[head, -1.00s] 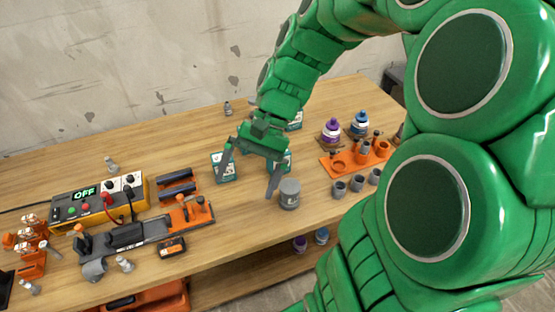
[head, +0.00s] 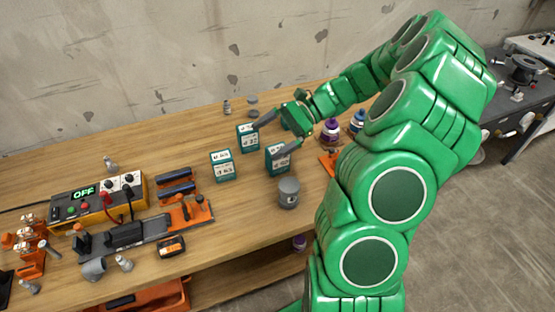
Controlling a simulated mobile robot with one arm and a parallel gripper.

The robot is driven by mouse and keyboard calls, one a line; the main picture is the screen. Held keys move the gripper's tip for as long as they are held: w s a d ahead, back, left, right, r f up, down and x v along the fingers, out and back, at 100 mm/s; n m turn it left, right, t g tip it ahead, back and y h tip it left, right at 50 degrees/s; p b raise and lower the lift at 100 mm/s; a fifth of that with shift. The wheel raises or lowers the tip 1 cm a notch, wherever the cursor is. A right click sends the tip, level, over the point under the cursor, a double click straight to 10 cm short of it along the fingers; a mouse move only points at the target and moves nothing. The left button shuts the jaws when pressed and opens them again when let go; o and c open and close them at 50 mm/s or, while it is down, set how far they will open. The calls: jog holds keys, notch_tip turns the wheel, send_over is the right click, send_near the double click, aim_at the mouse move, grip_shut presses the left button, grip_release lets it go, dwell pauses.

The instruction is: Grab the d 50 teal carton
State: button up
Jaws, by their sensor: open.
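Three teal cartons with white labels stand on the wooden bench: a left one (head: 222,166), a back one (head: 248,139) and a right one (head: 278,159). The printed sizes are too small to read surely, so I cannot tell which is the d 50 carton. My gripper (head: 265,140) reaches in from the right, open, with nothing between its fingers. One finger ends by the back carton's upper right edge, the other in front of the right carton's upper part. I cannot tell whether either touches. My gripper's body hides the bench behind it.
A grey lidded can (head: 289,193) stands in front of the right carton. Purple (head: 331,130) and blue (head: 357,122) bottles are on the right, partly behind my arm. A yellow meter box (head: 97,200) and an orange-grey clamp tool (head: 150,228) occupy the left.

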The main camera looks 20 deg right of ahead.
jog(key=w+d+f+m+t+y, duration=0.1)
jog(key=w+d+f+m+t, duration=0.2)
jog(key=d+f, duration=0.45)
jog(key=d+f+m+t, duration=0.4)
jog(key=d+f+m, duration=0.15)
jog(key=d, duration=0.45)
jog(key=x, duration=0.8)
jog(key=r+x, duration=0.1)
jog(key=x, duration=0.3)
jog(key=shift+w, duration=0.15)
jog(key=shift+c, duration=0.2)
jog(key=c, duration=1.4)
